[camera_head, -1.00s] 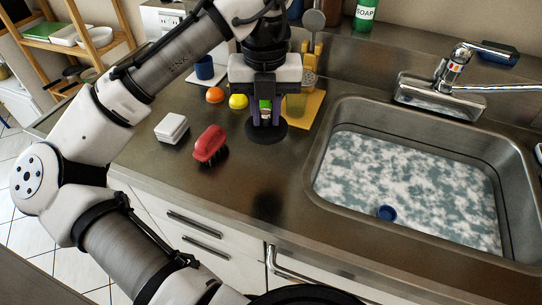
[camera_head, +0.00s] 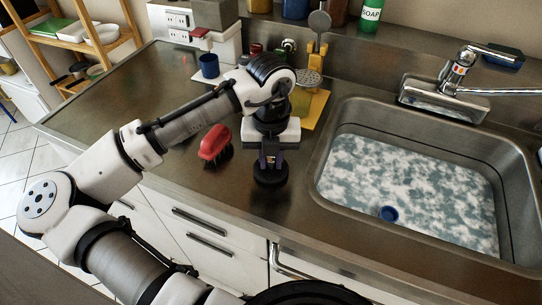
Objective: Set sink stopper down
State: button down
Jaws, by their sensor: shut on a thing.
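The sink stopper is a black round disc (camera_head: 271,177) at the tip of my gripper (camera_head: 270,158), over the steel counter left of the sink. My gripper points down and is shut on the stopper's upper part, which the fingers mostly hide. The disc looks level. A dark patch shows on the counter below it, but I cannot tell for sure whether the disc touches the counter.
A red brush (camera_head: 215,146) lies close on the left. The sink (camera_head: 330,207) on the right holds foamy water and a small blue item (camera_head: 388,213). A yellow board (camera_head: 314,108) and blue mug (camera_head: 209,66) are behind. The front counter is clear.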

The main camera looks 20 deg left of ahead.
jog(key=shift+f, duration=0.2)
jog(key=c, duration=1.3)
grip_release()
jog(key=shift+r, duration=0.15)
notch_tip(320, 180, up, 12)
jog(key=shift+r+b, duration=0.1)
jog(key=shift+b, duration=0.7)
